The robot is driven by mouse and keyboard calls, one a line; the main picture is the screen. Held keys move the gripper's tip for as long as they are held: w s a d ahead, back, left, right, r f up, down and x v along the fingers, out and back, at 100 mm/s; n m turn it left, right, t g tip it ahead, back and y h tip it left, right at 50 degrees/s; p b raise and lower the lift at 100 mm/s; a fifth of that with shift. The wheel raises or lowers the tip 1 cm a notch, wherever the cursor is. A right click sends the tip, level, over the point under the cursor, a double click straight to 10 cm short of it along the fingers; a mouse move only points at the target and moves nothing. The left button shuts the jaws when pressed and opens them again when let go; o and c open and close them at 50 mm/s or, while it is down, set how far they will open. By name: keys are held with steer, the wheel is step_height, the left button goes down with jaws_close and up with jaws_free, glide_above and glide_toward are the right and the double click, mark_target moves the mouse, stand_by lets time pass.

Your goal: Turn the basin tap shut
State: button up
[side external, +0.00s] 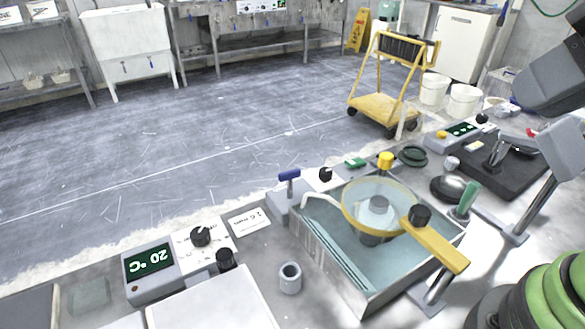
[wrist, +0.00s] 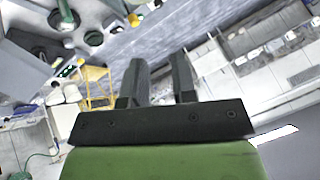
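The tap has a blue lever handle (side external: 289,176) on a pale post at the back left corner of the basin (side external: 370,296). Its white curved spout (side external: 318,201) reaches over the basin's left side. Whether water runs from it is too small to tell. A round clear disc with a yellow rim (side external: 348,222) and a yellow arm (side external: 440,247) cover part of the basin. In the wrist view, my gripper (wrist: 157,70) has its two dark fingers apart with nothing held between them. Its fingers do not show in the side view, so it is away from the tap.
A black knob (side external: 325,174) and a yellow-capped part (side external: 385,160) stand behind the basin. A small grey cup (side external: 290,278) and a temperature display (side external: 149,261) are to its left. A yellow cart (side external: 383,108) stands on the floor beyond. The space above the tap looks clear.

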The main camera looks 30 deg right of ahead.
steer(key=shift+o, duration=0.8)
steer(key=w+a+r+n+g, duration=0.1)
steer(key=w+n, duration=0.3)
steer(key=w, duration=0.2)
steer(key=shift+r+g+y, duration=0.3)
steer(key=shift+r, duration=0.05)
steer(key=n+g+y, duration=0.2)
steer(key=n+g, duration=0.3)
steer(key=n, duration=1.1)
glide_above(291, 172)
steer(key=d, duration=0.4)
step_height(291, 172, down, 15)
steer(key=x, duration=1)
steer(key=shift+s+d+f, duration=0.1)
steer(key=shift+s+d, duration=0.05)
steer(key=shift+s, duration=0.05)
jaws_close()
